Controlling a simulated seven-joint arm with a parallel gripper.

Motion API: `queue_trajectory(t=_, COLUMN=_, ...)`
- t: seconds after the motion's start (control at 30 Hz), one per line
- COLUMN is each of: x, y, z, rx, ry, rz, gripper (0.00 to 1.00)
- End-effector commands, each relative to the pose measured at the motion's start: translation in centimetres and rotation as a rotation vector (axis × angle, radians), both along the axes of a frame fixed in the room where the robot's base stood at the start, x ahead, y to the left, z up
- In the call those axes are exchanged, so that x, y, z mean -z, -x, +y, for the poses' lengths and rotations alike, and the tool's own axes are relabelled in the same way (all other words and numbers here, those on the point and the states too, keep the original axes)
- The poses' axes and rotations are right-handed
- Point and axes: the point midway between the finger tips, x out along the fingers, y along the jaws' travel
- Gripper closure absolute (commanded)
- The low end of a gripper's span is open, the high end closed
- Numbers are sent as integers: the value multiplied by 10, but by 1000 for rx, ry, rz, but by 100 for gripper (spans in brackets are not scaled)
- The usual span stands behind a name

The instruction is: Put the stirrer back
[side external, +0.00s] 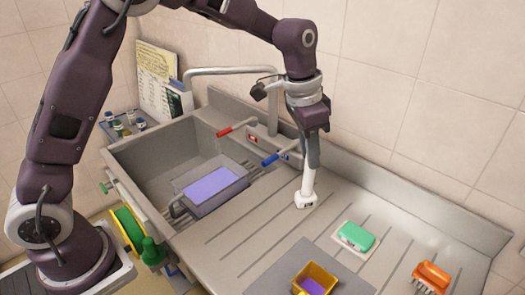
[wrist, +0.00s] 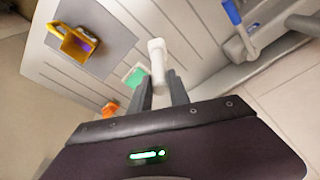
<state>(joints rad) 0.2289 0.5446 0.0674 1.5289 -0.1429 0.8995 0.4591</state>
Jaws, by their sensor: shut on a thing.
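My gripper (side external: 312,164) is shut on a white shaft with a wider foot, which I take to be the stirrer (side external: 307,188). It hangs nearly upright over the drainboard, just right of the sink; I cannot tell whether its foot touches the surface. In the wrist view the stirrer (wrist: 157,62) sticks out beyond the two grey fingers (wrist: 162,90), which hide its upper part. A grey tub (side external: 212,205) of purple liquid sits in the sink. A yellow container (side external: 328,272) with purple inside stands on a grey mat (side external: 268,272). No separate stirrer holder is clear.
A green sponge (side external: 356,235) on a white dish and an orange brush (side external: 433,276) lie to the right. Red (side external: 235,128) and blue (side external: 280,157) tap levers and a faucet (side external: 230,70) stand behind the sink. The ribbed drainboard (side external: 250,232) between sink and mat is clear.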

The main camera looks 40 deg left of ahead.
Motion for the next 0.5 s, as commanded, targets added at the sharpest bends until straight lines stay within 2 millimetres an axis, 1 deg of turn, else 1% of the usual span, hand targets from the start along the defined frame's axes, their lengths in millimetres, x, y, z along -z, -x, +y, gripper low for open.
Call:
queue_trajectory(t=0.03, x=-7, y=-3, z=-32, rx=97, ry=3, rz=-3, gripper=100)
queue_trajectory(t=0.07, x=-12, y=-3, z=-51, rx=158, ry=5, rz=-3, gripper=100)
queue_trajectory(t=0.1, x=-18, y=-1, z=-75, rx=240, ry=5, rz=-3, gripper=100)
queue_trajectory(t=0.17, x=-27, y=6, z=-112, rx=363, ry=5, rz=-2, gripper=100)
queue_trajectory(t=0.2, x=-33, y=13, z=-137, rx=446, ry=7, rz=-3, gripper=100)
queue_trajectory(t=0.27, x=-42, y=27, z=-172, rx=570, ry=8, rz=-5, gripper=100)
queue_trajectory(t=0.3, x=-48, y=38, z=-194, rx=651, ry=8, rz=-4, gripper=100)
queue_trajectory(t=0.4, x=-60, y=69, z=-238, rx=831, ry=9, rz=-7, gripper=100)
queue_trajectory(t=0.5, x=-68, y=96, z=-268, rx=967, ry=7, rz=-9, gripper=100)
